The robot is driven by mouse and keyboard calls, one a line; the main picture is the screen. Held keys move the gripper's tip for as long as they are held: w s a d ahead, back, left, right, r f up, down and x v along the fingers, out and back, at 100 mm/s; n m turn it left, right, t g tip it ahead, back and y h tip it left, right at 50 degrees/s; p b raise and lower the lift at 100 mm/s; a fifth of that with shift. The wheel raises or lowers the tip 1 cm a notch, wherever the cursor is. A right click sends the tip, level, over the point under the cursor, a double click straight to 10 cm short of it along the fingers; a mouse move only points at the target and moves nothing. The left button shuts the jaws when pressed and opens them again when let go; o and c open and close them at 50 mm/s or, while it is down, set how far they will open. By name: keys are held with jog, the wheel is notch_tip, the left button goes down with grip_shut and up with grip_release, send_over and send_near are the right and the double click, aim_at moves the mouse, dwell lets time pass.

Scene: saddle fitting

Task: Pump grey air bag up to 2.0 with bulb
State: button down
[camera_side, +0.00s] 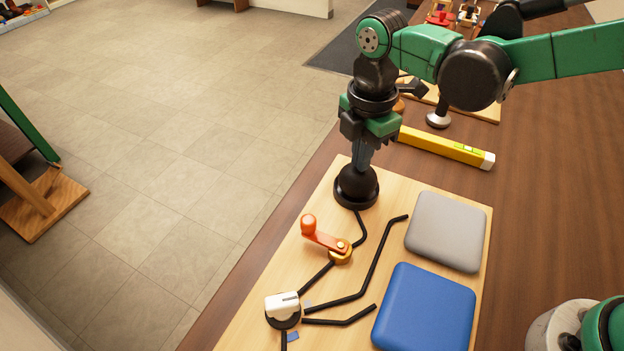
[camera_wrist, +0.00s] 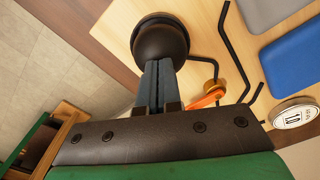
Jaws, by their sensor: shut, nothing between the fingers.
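The grey air bag (camera_side: 446,231) lies flat on the right of the light wooden board in the side view; its corner (camera_wrist: 262,12) shows in the wrist view. The black bulb (camera_side: 357,188) stands upright on a dark ring at the board's far end; it fills the upper middle of the wrist view (camera_wrist: 160,42). My gripper (camera_side: 362,166) is shut and points down, its fingertips at the top of the bulb. I cannot tell whether they press it. A round white gauge (camera_wrist: 295,113) shows digits, perhaps 1.0, hard to read.
The blue bag (camera_side: 425,308) lies nearer than the grey one. An orange lever (camera_side: 325,238) and a white selector knob (camera_side: 283,304) sit on the black tubing. A yellow level (camera_side: 446,147) lies beyond the board.

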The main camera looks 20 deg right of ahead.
jog(key=shift+f, duration=1.05)
jog(key=shift+r, duration=1.95)
jog(key=shift+f, duration=0.1)
jog(key=shift+f, duration=1.85)
jog(key=shift+r, duration=1.95)
jog(key=shift+r, duration=2.55)
